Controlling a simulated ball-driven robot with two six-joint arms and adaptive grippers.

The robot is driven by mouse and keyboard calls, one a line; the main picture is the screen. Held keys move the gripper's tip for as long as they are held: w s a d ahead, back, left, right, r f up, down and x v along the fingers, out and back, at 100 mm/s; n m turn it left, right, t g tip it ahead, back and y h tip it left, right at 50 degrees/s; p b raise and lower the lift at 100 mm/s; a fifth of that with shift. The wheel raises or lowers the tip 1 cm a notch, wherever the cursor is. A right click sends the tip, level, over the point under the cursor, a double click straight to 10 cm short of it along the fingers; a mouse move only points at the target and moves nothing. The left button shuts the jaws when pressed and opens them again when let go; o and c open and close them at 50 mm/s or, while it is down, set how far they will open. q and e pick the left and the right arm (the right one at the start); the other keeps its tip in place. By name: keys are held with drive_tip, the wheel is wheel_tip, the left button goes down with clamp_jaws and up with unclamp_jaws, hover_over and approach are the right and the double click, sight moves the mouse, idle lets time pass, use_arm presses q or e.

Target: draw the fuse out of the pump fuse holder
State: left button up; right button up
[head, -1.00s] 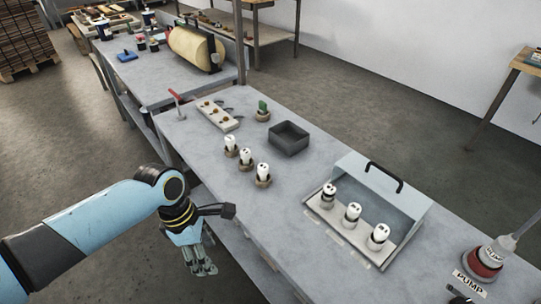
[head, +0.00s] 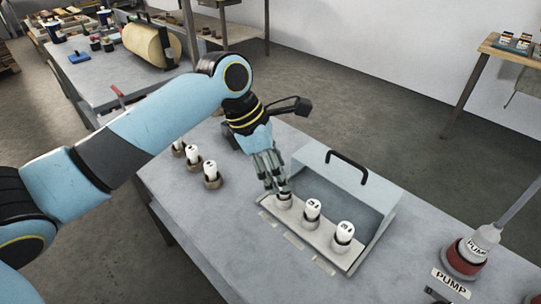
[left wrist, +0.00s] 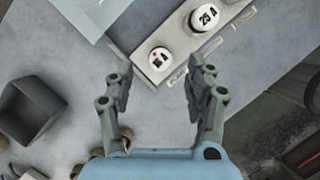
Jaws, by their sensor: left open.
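The open grey fuse box (head: 371,188) with a black handle stands on the bench, and a row of white-capped fuses sits in its pale strip. The middle fuse (head: 312,209) and the right fuse (head: 344,233) show clearly. My left gripper (head: 278,192) is over the left end of the row and mostly hides the left fuse. In the left wrist view this fuse is marked 16 A (left wrist: 160,60) and lies just beyond and between the open, empty fingertips (left wrist: 161,74). The one beside it is marked 25 A (left wrist: 205,17). My right gripper is out of view.
A PUMP label (head: 452,283) lies on the bench at the right, by a red-based device (head: 467,259) with a white PUMP tag. Three white fuses stand in brown cups, one of them here (head: 212,172), left of the box. A dark tray (left wrist: 30,110) is near the gripper.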

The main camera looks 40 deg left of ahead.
sight(284, 194)
use_arm(q)
drive_tip(key=x, duration=0.5)
clamp_jaws()
idle(0.6)
